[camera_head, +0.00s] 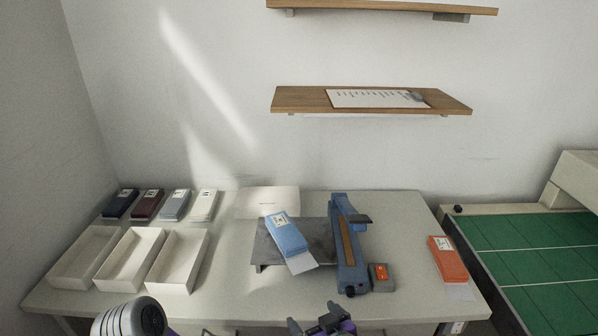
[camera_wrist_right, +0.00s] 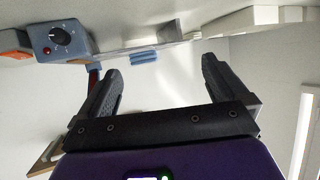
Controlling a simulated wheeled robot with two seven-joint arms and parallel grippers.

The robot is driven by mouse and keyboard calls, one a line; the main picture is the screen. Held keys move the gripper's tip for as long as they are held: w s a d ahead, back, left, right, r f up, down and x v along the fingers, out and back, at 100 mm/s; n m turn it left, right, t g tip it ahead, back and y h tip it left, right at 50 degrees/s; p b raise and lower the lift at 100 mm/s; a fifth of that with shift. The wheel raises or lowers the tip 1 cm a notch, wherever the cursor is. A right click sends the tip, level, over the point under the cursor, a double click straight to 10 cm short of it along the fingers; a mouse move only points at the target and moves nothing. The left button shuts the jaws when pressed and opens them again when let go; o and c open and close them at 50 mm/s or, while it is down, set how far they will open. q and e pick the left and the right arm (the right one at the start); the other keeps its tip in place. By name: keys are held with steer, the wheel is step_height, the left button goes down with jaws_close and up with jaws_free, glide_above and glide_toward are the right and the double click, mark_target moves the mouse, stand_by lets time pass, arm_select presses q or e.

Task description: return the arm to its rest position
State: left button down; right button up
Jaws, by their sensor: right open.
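My right gripper (camera_head: 314,318) shows at the bottom edge of the head view, in front of the table's near edge. It is open and empty. In the right wrist view its two dark fingers (camera_wrist_right: 164,70) stand well apart with nothing between them. The rest of the right arm is mostly out of the head view. A white and dark rounded part of my own arm shows at the bottom left; my left gripper is not in view.
The table (camera_head: 235,300) carries a blue-grey machine (camera_head: 345,235), a blue packet (camera_head: 287,238) on a dark plate, a red packet (camera_head: 447,258), white trays (camera_head: 178,265) and several packets at the back left. A green-topped table (camera_head: 545,265) stands right. Shelves (camera_head: 300,100) hang above.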

steer(key=s+d+f+m+g+h+p, duration=0.1)
steer(key=s+d+f+m+g, duration=0.15)
steer(key=f, duration=0.65)
steer(key=s+d+f+m+g+h+p, duration=0.1)
steer(key=d+f+g, duration=0.25)
steer(key=f, duration=0.65)
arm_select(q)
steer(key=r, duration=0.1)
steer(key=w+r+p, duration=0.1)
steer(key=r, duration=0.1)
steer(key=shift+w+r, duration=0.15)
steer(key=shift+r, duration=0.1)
arm_select(e)
steer(key=s+f+m+g, duration=0.4)
steer(key=s+f+g, duration=0.1)
steer(key=s+f, duration=0.4)
steer(key=s, duration=0.2)
steer(key=shift+s+f+y, duration=0.15)
steer(key=shift+s+y, duration=0.25)
